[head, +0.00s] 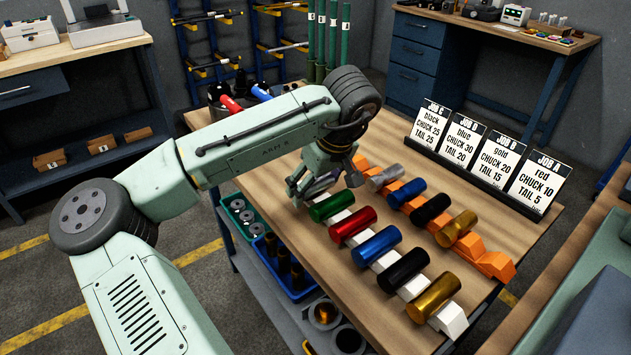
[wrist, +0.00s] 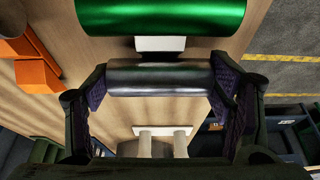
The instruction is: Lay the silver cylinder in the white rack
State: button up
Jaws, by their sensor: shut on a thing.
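My gripper (head: 324,187) is at the far end of the white rack (head: 451,319), its jaws closed on the two ends of a silver cylinder (head: 319,184). In the wrist view the silver cylinder (wrist: 158,78) lies level between the dark finger pads, in line with the white rack (wrist: 160,44). It is beside and roughly parallel to the green cylinder (wrist: 160,15), with a small gap. I cannot tell whether it touches the rack. The white rack also holds green (head: 331,206), red (head: 352,226), blue (head: 376,246), black (head: 403,270) and gold (head: 433,297) cylinders.
An orange rack (head: 495,264) runs alongside, holding another silver cylinder (head: 386,176) and blue, black and gold ones. Job cards (head: 490,150) stand behind it. A green bin (head: 228,218) and a blue bin (head: 290,287) sit beside the table's left edge.

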jog(key=shift+f, duration=0.1)
dwell(0.4)
jog(key=o, duration=1.4)
jog(key=shift+o, duration=0.2)
jog(key=v, duration=1.2)
